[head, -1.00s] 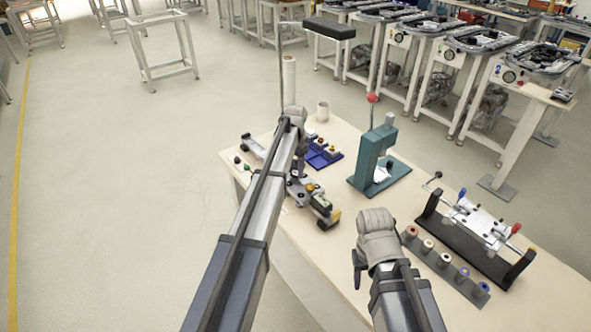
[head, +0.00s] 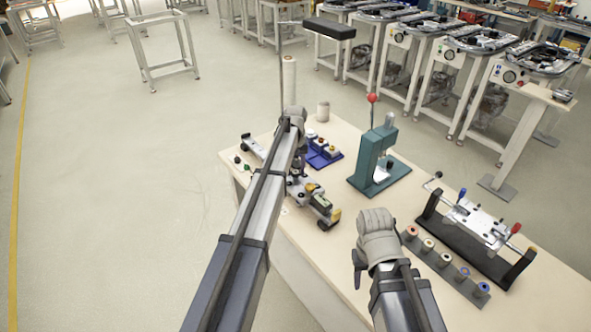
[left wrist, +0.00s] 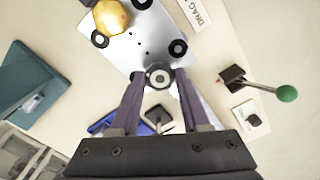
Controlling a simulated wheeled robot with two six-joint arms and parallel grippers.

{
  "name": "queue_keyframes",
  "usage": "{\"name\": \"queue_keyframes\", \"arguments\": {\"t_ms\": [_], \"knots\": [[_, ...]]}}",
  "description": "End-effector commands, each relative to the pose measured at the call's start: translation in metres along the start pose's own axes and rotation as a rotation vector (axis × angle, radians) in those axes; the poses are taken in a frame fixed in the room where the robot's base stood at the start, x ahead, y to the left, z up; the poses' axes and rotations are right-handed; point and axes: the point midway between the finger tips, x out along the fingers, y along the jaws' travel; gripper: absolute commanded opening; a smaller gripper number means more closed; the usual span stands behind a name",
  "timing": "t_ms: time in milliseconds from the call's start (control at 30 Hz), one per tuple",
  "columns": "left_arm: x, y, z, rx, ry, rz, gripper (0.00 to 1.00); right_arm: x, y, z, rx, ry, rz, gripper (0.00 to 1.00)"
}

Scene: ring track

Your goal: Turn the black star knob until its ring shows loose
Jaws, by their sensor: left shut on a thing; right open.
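The black star knob (left wrist: 158,76) shows in the left wrist view as a dark round part with a grey centre, at the edge of a pale metal plate (left wrist: 130,48). My left gripper (left wrist: 157,84) is shut on it, one finger on each side. I cannot make out a loose or tight mark on its ring. In the head view my left arm hides the knob and the fingertips; part of the device (head: 322,203) shows beside the arm. My right gripper (head: 357,269) is open and empty near the table's front edge.
A yellow knob (left wrist: 111,17) is on the plate. A green-ball lever (left wrist: 287,93) stands to its right. A teal press (head: 372,168), a blue tray (head: 328,161), a row of spools (head: 427,246) and a black-framed fixture (head: 470,245) share the table (head: 310,243).

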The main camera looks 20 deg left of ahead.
Motion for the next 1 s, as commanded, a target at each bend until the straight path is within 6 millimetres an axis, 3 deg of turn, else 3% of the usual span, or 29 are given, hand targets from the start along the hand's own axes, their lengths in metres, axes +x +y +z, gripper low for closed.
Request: {"name": "queue_keyframes", "arguments": {"t_ms": [700,733,1000], "knots": [[0.0008,-0.0003,0.0014,-0.069,-0.003,-0.001,0.0,0.0008,-0.0001,0.0,0.0,0.0,0.0,0.5],[0.0008,-0.0003,0.0014,-0.069,-0.003,-0.001,0.47,0.0008,-0.0001,0.0,0.0,0.0,0.0,0.5],[0.0004,-0.0002,0.0006,-0.069,-0.001,0.0,0.76,0.0004,0.0,0.0,0.0,0.0,0.0,0.5]]}}
